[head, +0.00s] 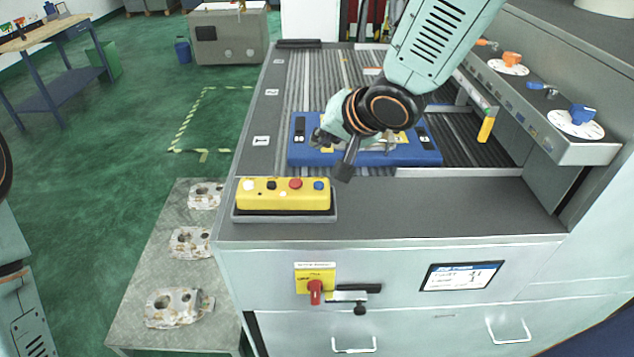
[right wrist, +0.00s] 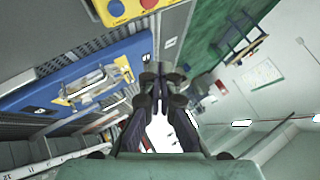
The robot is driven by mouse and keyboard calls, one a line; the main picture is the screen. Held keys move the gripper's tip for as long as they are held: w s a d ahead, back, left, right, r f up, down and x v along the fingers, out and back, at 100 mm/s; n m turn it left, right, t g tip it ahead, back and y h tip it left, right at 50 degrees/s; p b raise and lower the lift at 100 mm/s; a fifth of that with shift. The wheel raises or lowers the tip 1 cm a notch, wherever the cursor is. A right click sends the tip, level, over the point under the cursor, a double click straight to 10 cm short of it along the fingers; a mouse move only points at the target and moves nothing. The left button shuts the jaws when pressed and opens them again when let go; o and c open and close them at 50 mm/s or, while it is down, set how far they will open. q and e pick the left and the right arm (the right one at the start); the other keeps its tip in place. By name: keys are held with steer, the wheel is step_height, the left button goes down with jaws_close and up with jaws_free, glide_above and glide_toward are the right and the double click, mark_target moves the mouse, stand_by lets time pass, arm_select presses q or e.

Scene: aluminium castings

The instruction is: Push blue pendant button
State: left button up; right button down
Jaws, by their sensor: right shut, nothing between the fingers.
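The yellow pendant (head: 283,203) lies in its grey tray at the front left of the machine's top. Its buttons, from left, are white, black, red and blue; the blue button (head: 319,185) is at the right end. My right gripper (head: 344,172) is shut and empty, pointing down, just behind and to the right of the blue button and apart from it. In the right wrist view, the shut fingertips (right wrist: 163,72) show with nothing between them. My left gripper is out of view.
A blue fixture plate (head: 300,157) with a metal part lies behind the pendant, under my right wrist. Castings (head: 180,306) lie on a side table at the left. A red switch (head: 315,290) is on the front panel. The grey top right of the pendant is clear.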

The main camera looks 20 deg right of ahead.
steer(key=b, duration=0.3)
glide_above(321, 186)
steer(key=f, duration=0.4)
steer(key=shift+d+f, duration=0.2)
steer(key=shift+f, duration=0.15)
steer(key=shift+d+f, duration=0.1)
steer(key=shift+f, duration=0.25)
steer(key=shift+s+a+f+b, duration=0.15)
steer(key=shift+a+f+b, duration=0.05)
steer(key=shift+f+b, duration=0.45)
steer(key=shift+a+f, duration=0.2)
steer(key=shift+f, duration=0.25)
steer(key=shift+w+d+f, duration=0.1)
steer(key=shift+w+d, duration=0.05)
steer(key=shift+w, duration=0.1)
steer(key=shift+s+d, duration=0.15)
steer(key=shift+a, duration=0.25)
